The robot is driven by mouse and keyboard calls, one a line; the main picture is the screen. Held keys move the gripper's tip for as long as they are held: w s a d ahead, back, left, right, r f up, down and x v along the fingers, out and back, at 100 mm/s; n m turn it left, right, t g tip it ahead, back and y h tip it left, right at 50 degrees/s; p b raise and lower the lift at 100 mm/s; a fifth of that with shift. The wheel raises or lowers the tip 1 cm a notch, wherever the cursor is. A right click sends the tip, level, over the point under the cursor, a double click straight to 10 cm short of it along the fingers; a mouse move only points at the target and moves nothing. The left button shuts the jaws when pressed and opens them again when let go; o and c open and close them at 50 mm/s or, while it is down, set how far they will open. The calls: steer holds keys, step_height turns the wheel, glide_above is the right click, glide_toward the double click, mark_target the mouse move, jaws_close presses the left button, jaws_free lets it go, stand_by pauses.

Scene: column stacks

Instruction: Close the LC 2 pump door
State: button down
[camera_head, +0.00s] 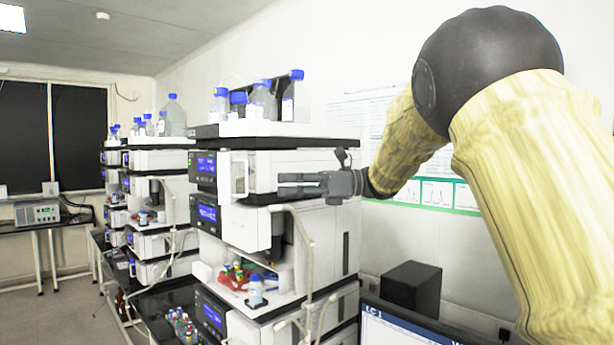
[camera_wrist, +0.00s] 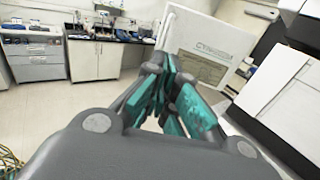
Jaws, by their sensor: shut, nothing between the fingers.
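My gripper (camera_head: 283,185) is shut and empty. It points left in front of the upper modules of the nearest instrument stack (camera_head: 275,160). A white door panel (camera_head: 225,177) stands out from the stack beside the upper blue display, left of my fingertips. In the wrist view my gripper's teal-padded fingers (camera_wrist: 166,85) are together, and a tilted white panel with a printed grey label (camera_wrist: 205,60) is just beyond them. It looks like an open door. I cannot tell whether the fingers touch it. No LC 2 marking is readable.
Blue-capped bottles (camera_head: 262,100) stand on top of the near stack. White tubing (camera_head: 305,250) hangs down its front. A second stack (camera_head: 155,190) is behind on the left. A monitor (camera_head: 400,330) and a black box (camera_head: 411,287) are at lower right. Open floor (camera_wrist: 60,120) shows in the wrist view.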

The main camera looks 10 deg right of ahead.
steer(key=a+p, duration=0.3)
steer(key=a, duration=0.3)
steer(key=shift+w+a+f, duration=0.1)
steer(key=shift+f, duration=0.05)
stand_by(0.4)
